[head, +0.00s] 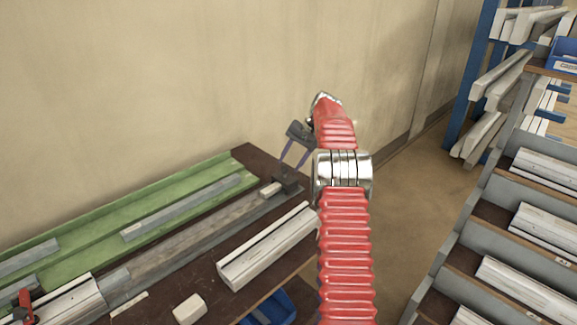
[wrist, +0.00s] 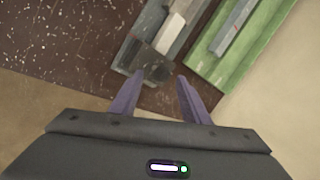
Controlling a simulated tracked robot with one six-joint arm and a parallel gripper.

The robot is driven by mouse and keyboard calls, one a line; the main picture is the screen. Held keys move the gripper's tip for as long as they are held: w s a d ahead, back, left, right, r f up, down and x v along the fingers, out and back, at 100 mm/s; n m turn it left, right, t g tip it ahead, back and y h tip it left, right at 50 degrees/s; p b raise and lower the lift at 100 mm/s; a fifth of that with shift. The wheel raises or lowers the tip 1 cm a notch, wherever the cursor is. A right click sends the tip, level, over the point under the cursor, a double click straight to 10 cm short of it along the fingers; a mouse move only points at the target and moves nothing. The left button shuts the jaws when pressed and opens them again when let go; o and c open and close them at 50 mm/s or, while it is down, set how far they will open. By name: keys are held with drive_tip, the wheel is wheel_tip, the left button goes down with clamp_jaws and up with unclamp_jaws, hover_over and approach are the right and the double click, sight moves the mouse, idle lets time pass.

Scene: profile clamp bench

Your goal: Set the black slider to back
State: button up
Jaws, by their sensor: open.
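The black slider (head: 287,185) is a dark block at the far end of a grey rail on the bench, in the head view. It also shows in the wrist view (wrist: 149,66), just beyond my fingertips and a little left of the middle between them. My gripper (head: 288,164) is open, with two purple fingers pointing down toward the slider. In the wrist view my fingers (wrist: 160,79) stand apart with nothing held between them. Whether a finger touches the slider, I cannot tell.
A small pale block (head: 269,190) sits on the rail beside the slider. A green channel (head: 205,172) with grey bars lies behind. A white profile (head: 268,247) and a pale block (head: 189,309) lie in front. A rack of profiles (head: 520,230) stands at right.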

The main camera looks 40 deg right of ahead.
drive_tip(key=v, duration=1.1)
drive_tip(key=shift+s+r, duration=0.15)
drive_tip(key=shift+r, duration=0.25)
drive_tip(key=s+a+f+g+h, duration=0.1)
drive_tip(key=s+f, duration=0.2)
drive_tip(key=f, duration=0.4)
drive_tip(key=s+a+r+n, duration=0.2)
drive_tip(key=s+a+n, duration=0.1)
drive_tip(key=s+a, duration=0.7)
drive_tip(key=s+a+r+n+t+h, duration=0.1)
drive_tip(key=s+a+r+n, duration=0.2)
drive_tip(key=s+a, duration=0.8)
drive_tip(key=s+a+r+n+t+h, duration=0.1)
drive_tip(key=s+a+r+n, duration=0.2)
drive_tip(key=s+a, duration=0.7)
drive_tip(key=shift+s+a+n, duration=0.15)
drive_tip(key=shift+a+n, duration=0.95)
drive_tip(key=shift+a, duration=5.5)
